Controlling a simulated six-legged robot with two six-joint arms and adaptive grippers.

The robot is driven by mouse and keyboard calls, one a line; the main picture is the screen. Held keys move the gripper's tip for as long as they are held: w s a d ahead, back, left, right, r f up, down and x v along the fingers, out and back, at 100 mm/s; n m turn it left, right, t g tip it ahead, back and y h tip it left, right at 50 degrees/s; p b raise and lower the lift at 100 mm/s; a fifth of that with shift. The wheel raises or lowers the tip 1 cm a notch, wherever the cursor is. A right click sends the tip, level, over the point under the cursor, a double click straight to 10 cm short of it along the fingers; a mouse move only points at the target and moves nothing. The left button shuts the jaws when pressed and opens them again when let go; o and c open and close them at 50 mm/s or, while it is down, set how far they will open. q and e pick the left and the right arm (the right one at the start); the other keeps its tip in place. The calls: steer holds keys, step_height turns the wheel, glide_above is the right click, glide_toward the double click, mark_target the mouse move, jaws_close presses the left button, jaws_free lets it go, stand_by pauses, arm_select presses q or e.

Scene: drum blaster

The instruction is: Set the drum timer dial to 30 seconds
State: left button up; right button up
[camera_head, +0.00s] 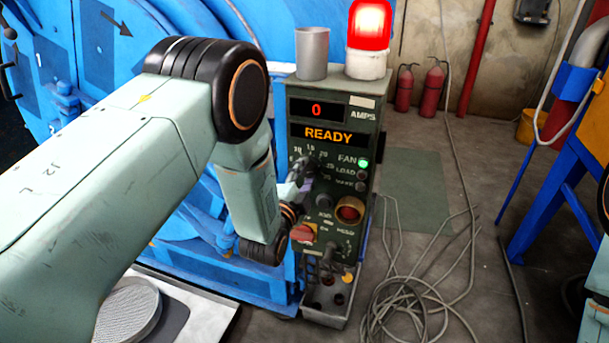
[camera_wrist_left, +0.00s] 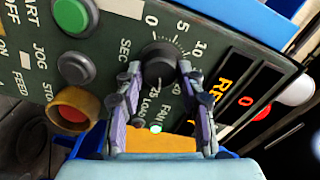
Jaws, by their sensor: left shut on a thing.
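The timer dial (camera_wrist_left: 159,54) is a dark round knob on the green control panel, with a SEC scale numbered from 0 around it. My left gripper (camera_wrist_left: 161,70) has one finger on each side of the dial and is shut on it. The dial's pointer cannot be made out, so its setting is unclear. In the head view, my left gripper (camera_head: 302,178) reaches the panel from the left and partly covers the dial and its numbers. The panel displays (camera_head: 328,134) read 0 AMPS and READY. My right gripper is not in view.
The control box (camera_head: 362,122) carries a lit red beacon (camera_head: 369,35) and a grey cup (camera_head: 312,52). Other buttons and a red-orange switch (camera_head: 303,232) sit below the dial. Loose cables (camera_head: 420,300) lie on the floor at right. The blue machine (camera_head: 275,30) stands behind.

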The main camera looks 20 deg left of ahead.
arm_select(q)
steer(key=m, duration=0.4)
steer(key=shift+s+a+f, duration=0.1)
steer(key=shift+f, duration=0.2)
steer(key=shift+m, duration=2.5)
steer(key=shift+r, duration=0.1)
steer(key=o, duration=1)
steer(key=shift+r, duration=0.1)
steer(key=shift+c, duration=0.2)
steer(key=shift+o, duration=1)
steer(key=shift+r, duration=0.1)
steer(key=s, duration=1.2)
steer(key=shift+a, duration=0.15)
